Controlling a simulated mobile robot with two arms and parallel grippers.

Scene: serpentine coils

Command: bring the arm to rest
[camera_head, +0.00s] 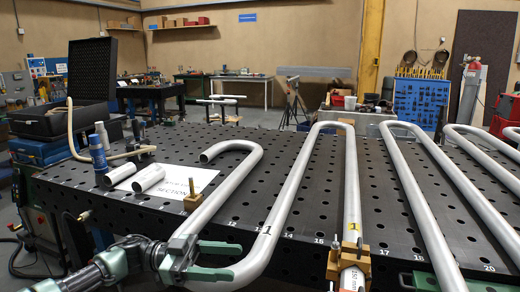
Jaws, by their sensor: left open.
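My left gripper (222,261) comes in from the lower left, and its two green fingers are apart. It is at the lower bend of a grey serpentine pipe coil (290,190); the fingers overlap the pipe in the picture, and I cannot tell whether they touch it. Nothing is clearly held between them. The coil lies on a black perforated table (310,225), with its hooked open end at the upper left of the table. My right gripper is not in view.
Short pipe pieces (148,178) lie on a white sheet (190,180) beside a blue bottle-like tool (98,158). Brass clamps (346,262) grip the coil at the front. More coils (425,200) fill the right side. An open black case (65,119) stands at the left.

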